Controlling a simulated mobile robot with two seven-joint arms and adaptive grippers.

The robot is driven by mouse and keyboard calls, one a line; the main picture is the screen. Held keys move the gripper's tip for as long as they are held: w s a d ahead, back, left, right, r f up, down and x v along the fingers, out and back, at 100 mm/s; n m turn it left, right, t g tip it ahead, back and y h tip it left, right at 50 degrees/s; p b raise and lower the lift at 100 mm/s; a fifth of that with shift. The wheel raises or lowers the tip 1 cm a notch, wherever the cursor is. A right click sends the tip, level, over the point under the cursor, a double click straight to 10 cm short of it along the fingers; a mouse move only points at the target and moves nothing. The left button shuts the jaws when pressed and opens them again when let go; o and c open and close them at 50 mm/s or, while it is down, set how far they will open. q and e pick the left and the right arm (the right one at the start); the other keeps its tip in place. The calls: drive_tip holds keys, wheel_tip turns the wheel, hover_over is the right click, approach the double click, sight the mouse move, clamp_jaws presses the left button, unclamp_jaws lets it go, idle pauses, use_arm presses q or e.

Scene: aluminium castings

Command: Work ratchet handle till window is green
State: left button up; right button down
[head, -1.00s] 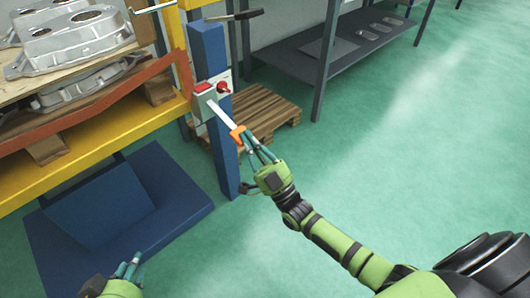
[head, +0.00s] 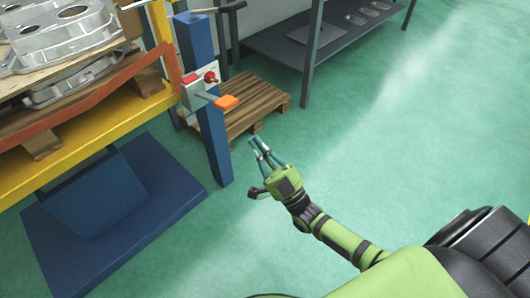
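The ratchet handle is a grey lever with an orange grip (head: 227,103). It sticks out to the right from a light grey box (head: 198,92) on a blue post (head: 212,140). The small window (head: 191,78) on the box's top left looks red. My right gripper (head: 255,166) is below and to the right of the orange grip, apart from it. Its teal fingers are spread from the dark thumb, and it is empty. My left gripper is out of view.
A red knob (head: 210,77) sits beside the window. A yellow rack (head: 90,125) with castings (head: 65,35) stands left, above a blue base plate (head: 110,225). A wooden pallet (head: 255,105) lies behind the post. The green floor to the right is clear.

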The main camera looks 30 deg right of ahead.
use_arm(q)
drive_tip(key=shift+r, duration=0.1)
use_arm(e)
drive_tip(key=shift+v, duration=1.2)
drive_tip(key=shift+r, duration=0.25)
